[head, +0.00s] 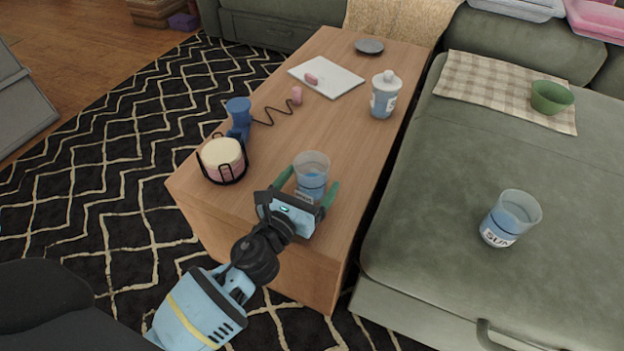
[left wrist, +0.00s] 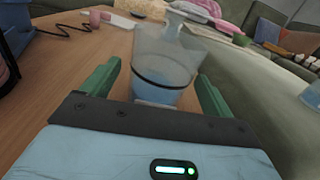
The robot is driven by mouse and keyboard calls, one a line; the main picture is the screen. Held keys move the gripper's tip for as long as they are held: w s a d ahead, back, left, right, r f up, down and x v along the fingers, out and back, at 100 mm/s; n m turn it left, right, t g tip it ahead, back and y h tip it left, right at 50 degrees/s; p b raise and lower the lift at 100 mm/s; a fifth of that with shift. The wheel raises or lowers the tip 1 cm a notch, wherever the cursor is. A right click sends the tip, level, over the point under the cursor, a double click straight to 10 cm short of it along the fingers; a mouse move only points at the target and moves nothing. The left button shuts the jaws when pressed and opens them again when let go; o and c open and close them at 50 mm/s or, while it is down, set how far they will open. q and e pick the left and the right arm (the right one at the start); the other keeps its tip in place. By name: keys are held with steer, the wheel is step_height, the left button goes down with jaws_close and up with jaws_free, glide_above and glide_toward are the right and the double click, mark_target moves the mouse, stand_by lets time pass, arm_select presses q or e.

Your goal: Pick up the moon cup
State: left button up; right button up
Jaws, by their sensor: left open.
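A clear cup with a blue lower part and a dark band (head: 312,172) stands upright near the front end of the wooden table (head: 335,130). Its label is mostly hidden behind my gripper, so I cannot read it. My left gripper (head: 307,190) is open, with its green fingers on either side of this cup. In the left wrist view the cup (left wrist: 165,72) stands between the two fingers, with gaps at both sides. A similar cup labelled "SUN" (head: 510,217) sits on the green sofa seat. My right gripper is not in view.
A cream candle in a black wire holder (head: 222,160) and a blue object with a curly cord (head: 239,112) stand left of the cup. A lidded blue-and-white bottle (head: 385,95), a white tablet (head: 326,78) and a grey dish (head: 369,46) are farther back.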

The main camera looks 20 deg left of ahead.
mark_target(304, 177)
arm_select(q)
steer(key=shift+w, duration=0.55)
steer(key=c, duration=1.1)
steer(key=shift+r, duration=0.15)
steer(key=shift+r+p, duration=0.7)
steer(key=shift+r, duration=0.2)
steer(key=shift+r+p, duration=0.75)
steer(key=shift+r, duration=0.15)
steer(key=shift+s+a+r+p, duration=0.15)
steer(key=shift+s+a, duration=0.3)
steer(key=shift+s, duration=2.2)
steer(key=shift+s+a+r+p, duration=0.1)
steer(key=shift+s+a+r, duration=0.25)
steer(key=shift+s, duration=2.25)
steer(key=shift+s+a+r+p, duration=0.1)
steer(key=shift+s+a, duration=0.45)
steer(key=shift+s, duration=2.1)
